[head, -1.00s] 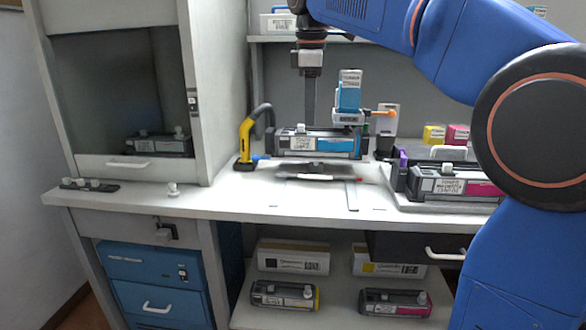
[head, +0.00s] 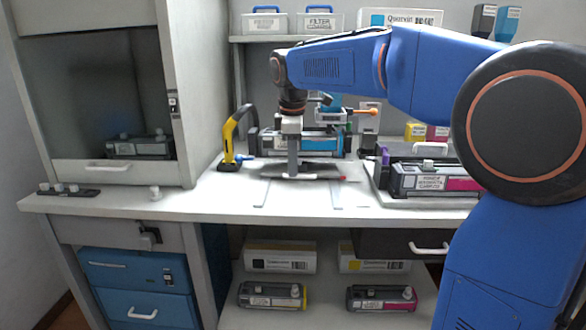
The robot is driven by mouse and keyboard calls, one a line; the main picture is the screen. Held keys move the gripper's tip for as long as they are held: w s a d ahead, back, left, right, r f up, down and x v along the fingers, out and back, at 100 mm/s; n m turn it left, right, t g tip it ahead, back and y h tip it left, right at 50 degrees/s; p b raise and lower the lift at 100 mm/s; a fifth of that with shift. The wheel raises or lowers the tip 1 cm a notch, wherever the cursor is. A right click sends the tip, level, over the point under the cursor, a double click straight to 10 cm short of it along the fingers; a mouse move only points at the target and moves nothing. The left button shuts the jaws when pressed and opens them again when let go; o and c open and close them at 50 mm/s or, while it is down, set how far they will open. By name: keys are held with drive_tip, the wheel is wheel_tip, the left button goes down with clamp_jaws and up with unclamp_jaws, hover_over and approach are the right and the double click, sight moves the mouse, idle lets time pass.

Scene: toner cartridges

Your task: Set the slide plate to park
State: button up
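What looks like the slide plate (head: 322,174) is a flat grey-and-dark piece on the bench, in front of a cartridge with a cyan end (head: 323,143). A small red part shows at its right end. Thin lines run from it toward the bench's front edge. My gripper (head: 292,174) points straight down at the plate's left-middle part, its tips at or just above it. The fingers show edge-on as one grey bar, so I cannot tell their opening or any contact. My gripper hides part of the plate, and any park mark is too small to read.
A yellow-and-black curved handle tool (head: 231,140) stands close left of the plate. A tray with a magenta-ended cartridge (head: 437,181) is at the right.

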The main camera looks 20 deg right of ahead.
drive_tip(key=shift+w+f, duration=0.15)
drive_tip(key=shift+f, duration=0.9)
clamp_jaws()
drive_tip(key=s+a, duration=0.1)
drive_tip(key=s, duration=0.3)
drive_tip(key=s+a, duration=0.2)
drive_tip(key=s, duration=0.3)
drive_tip(key=s+a, duration=0.1)
drive_tip(key=s, duration=0.3)
drive_tip(key=shift+s+a, duration=0.2)
drive_tip(key=shift+s, duration=0.1)
unclamp_jaws()
drive_tip(key=shift+s, duration=0.15)
drive_tip(key=shift+r, duration=0.15)
